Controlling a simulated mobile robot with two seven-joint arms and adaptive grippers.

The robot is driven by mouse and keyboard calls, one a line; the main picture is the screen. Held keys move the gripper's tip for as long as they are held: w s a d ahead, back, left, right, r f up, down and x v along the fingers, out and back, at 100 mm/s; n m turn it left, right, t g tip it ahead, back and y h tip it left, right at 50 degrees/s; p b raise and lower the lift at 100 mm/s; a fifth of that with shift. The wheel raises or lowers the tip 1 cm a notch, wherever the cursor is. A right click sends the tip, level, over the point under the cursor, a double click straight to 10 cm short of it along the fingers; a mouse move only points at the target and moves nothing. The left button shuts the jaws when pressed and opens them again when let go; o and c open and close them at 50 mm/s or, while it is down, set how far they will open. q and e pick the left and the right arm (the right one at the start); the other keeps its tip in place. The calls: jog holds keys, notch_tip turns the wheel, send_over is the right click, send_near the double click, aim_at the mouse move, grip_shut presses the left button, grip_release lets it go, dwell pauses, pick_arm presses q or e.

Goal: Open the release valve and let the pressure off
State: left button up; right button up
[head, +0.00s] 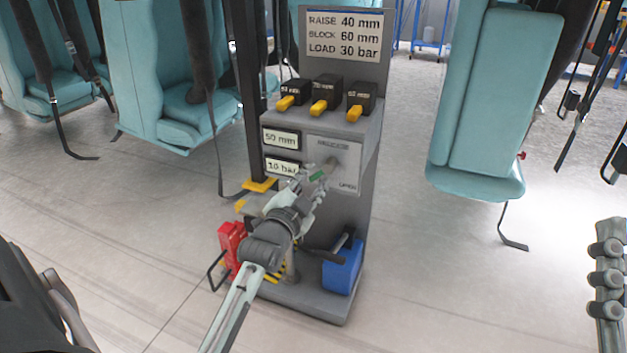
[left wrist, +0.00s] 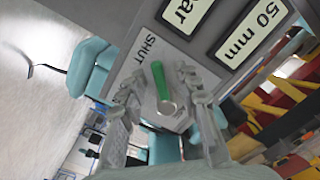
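The release valve is a green lever (head: 318,176) on a light grey plate (head: 345,152) on the front of the grey pump stand. In the left wrist view the green lever (left wrist: 160,82) lies between my fingers, its free end near the word SHUT. The word OPEN shows at the plate's lower right in the head view. My left gripper (head: 311,182) is at the plate, its fingers apart on both sides of the lever; contact cannot be told. A display reads 50 mm (head: 281,139) and another 10 bar (head: 282,166).
A sign (head: 344,35) reads raise 40 mm, block 60 mm, load 30 bar. Several black blocks with yellow handles (head: 319,107) sit on the stand's top. A blue can (head: 343,266) and red item (head: 231,242) stand low. Teal seats (head: 490,100) hang on both sides.

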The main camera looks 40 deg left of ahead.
pick_arm(q)
grip_shut()
